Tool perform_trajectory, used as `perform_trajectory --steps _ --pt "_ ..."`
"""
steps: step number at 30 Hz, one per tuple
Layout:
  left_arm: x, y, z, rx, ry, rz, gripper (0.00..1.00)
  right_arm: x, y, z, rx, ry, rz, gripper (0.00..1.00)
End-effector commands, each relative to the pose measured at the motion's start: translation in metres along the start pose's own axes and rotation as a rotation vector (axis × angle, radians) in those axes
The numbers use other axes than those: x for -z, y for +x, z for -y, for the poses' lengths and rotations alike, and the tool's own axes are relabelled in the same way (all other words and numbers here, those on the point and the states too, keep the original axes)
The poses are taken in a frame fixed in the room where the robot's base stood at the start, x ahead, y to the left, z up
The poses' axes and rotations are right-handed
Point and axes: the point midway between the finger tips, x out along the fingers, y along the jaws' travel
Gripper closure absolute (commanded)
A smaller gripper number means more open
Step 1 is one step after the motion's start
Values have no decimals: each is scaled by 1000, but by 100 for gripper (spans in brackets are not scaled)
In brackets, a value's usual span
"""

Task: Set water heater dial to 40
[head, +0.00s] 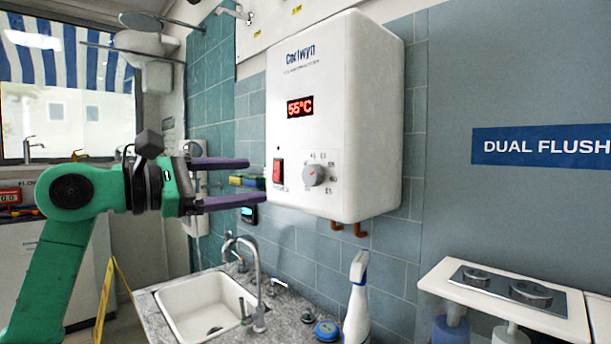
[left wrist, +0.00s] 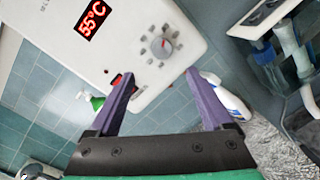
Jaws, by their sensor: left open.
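The white water heater (head: 335,120) hangs on the tiled wall, and its red display (head: 300,107) reads 55°C. Its grey round dial (head: 314,175) sits low on the front face, with small markings around it that are too small to read. A red switch (head: 278,172) is left of the dial. My left gripper (head: 243,182) is open and empty, pointing at the heater from the left, apart from the dial. In the left wrist view the dial (left wrist: 162,47) shows beyond and between the two purple fingers (left wrist: 158,78). My right gripper is not in view.
Below the heater are a sink (head: 205,305) with a tall faucet (head: 258,280) and a white spray bottle (head: 357,305) on the counter. Copper pipe ends (head: 355,230) stick out under the heater. A white shelf (head: 500,300) stands at the lower right.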

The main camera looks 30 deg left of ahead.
Motion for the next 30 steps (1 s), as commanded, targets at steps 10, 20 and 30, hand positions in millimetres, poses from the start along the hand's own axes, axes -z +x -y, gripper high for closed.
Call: perform_trajectory --steps 10,20,30 --pt "-7 92 -3 5 -5 6 16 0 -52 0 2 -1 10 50" --pt "-1 120 1 3 -4 4 16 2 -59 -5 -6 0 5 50" --pt "-1 119 2 4 -4 3 100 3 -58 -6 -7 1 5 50"
